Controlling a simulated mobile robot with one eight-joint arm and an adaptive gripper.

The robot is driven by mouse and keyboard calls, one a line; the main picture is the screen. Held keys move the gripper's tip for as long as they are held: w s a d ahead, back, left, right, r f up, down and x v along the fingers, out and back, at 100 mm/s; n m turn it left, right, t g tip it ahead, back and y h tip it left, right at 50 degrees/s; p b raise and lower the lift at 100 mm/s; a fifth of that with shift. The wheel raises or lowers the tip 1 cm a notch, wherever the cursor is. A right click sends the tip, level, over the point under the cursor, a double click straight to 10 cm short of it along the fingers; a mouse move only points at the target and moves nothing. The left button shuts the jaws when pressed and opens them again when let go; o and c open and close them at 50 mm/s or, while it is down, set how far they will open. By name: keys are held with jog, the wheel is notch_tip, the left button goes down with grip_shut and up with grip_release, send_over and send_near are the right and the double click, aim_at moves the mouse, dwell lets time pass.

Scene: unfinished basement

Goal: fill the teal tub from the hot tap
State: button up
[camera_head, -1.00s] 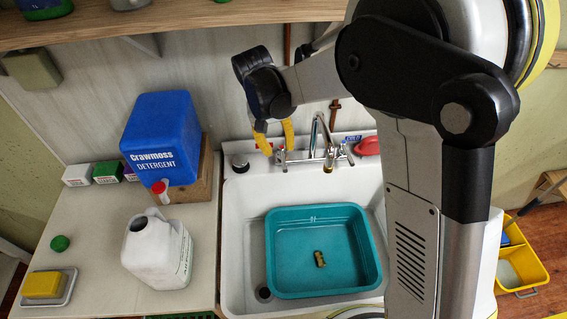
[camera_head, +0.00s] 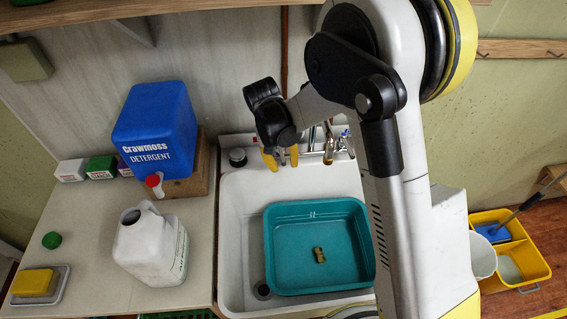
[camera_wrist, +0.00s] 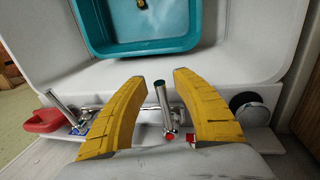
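The teal tub (camera_head: 268,262) sits in the white sink basin, with a small brass-coloured piece (camera_head: 319,255) on its floor. Its near part shows in the wrist view (camera_wrist: 98,36). No water stream is visible. The hot tap lever (camera_wrist: 163,105), chrome with a red mark at its base, stands between my open yellow fingers in the wrist view. My gripper (camera_wrist: 160,105) has a gap on both sides of the lever. In the head view my gripper (camera_head: 280,157) hangs over the tap's left side and hides the hot lever. The chrome spout (camera_head: 328,150) is just right of it.
The cold lever (camera_wrist: 62,106) and a red object (camera_wrist: 45,121) are on the wrist view's left. A blue detergent container (camera_head: 155,128) and white jug (camera_head: 150,245) stand on the left counter. A yellow bucket (camera_head: 520,265) is on the floor at right.

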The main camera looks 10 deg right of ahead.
grip_shut()
jog(key=a+m, duration=0.2)
jog(key=m, duration=0.1)
jog(key=w+a+m, duration=0.1)
jog(key=a, duration=0.1)
jog(key=shift+m+g+b, duration=0.4)
grip_release()
jog(key=v, duration=1.2)
